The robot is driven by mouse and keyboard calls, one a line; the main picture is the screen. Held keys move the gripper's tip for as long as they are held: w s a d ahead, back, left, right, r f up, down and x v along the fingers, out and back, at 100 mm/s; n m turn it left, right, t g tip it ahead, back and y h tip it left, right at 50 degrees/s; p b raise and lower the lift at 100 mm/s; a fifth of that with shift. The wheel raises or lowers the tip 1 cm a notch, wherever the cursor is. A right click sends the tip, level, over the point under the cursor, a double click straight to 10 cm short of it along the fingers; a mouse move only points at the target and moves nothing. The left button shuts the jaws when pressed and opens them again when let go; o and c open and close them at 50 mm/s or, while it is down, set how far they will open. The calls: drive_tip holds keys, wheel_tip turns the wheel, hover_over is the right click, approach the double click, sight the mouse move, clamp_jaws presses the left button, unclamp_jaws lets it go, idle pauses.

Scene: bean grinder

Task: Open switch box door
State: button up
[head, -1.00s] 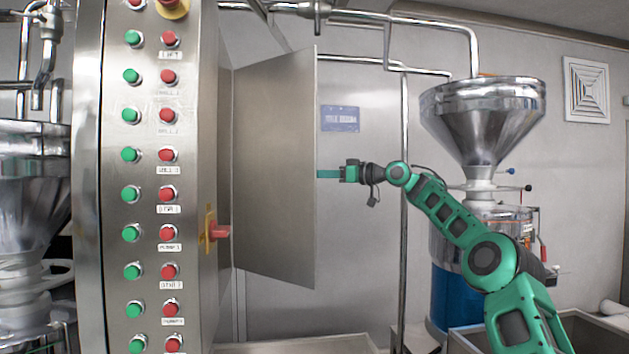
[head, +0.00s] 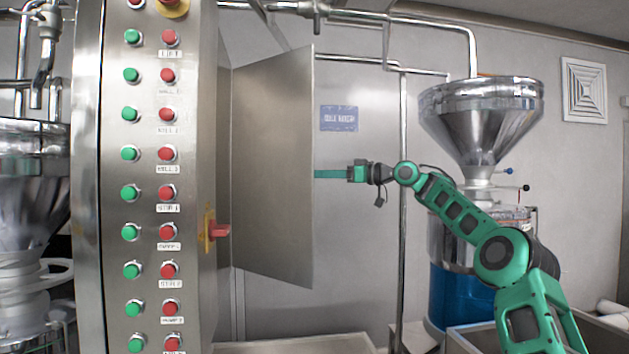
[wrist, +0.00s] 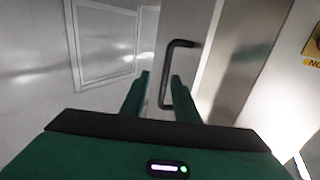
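The switch box door (head: 275,160) is a flat metal panel. In the head view it stands out at an angle from the tall metal switch box (head: 143,215). My gripper (head: 318,174) is at the door's free right edge, and its fingertips are hidden behind the door. In the wrist view the black bent door handle (wrist: 166,75) shows its upright bar in the gap between my two fingers (wrist: 161,80), around or just beyond the tips. The fingers are apart; I cannot tell whether they touch the handle.
The box front carries rows of green and red buttons (head: 168,153). A red switch on a yellow plate (head: 212,231) is on its side. A steel hopper (head: 481,120) stands behind my arm at right. A vertical pipe (head: 403,230) runs near my wrist.

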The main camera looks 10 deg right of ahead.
drive_tip(key=v, duration=0.8)
